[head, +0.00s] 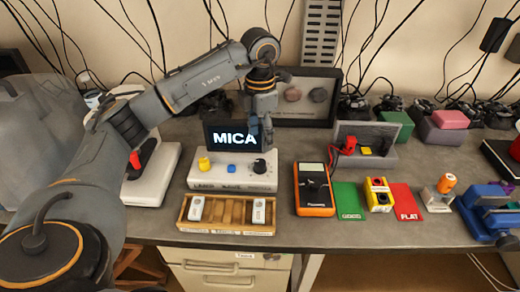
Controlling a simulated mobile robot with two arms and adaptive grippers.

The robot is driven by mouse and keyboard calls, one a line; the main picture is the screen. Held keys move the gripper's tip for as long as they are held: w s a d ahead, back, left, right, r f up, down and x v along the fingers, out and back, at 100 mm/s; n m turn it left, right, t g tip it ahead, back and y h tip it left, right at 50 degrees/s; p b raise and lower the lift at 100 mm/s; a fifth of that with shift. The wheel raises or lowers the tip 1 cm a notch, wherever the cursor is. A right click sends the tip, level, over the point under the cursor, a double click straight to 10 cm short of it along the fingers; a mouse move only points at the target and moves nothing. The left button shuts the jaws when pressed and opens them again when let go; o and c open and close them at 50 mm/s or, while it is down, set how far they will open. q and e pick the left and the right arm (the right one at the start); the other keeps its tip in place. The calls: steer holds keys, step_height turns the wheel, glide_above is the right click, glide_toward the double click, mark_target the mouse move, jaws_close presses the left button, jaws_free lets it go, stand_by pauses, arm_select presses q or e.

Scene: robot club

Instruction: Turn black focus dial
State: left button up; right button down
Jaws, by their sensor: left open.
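The black focus dial (259,166) is a small round knob at the right end of the top of a white box (232,180). A yellow knob (204,163) and a blue button (231,168) sit on the same box. Behind the box a dark screen (226,137) reads "MICA". My left gripper (262,135) points down above and behind the dial. It is open and appears apart from the dial, though the gap in depth is hard to judge. My right gripper is not in view.
A wooden tray (228,228) with white pieces stands in front of the box. An orange multimeter (314,189) is to the right, near green (349,201) and red (405,202) cards. A device with a red lever (148,171) is left. A framed panel (309,97) stands behind.

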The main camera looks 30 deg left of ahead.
arm_select(q)
steer(key=shift+r, duration=1.55)
steer(key=shift+f, duration=0.1)
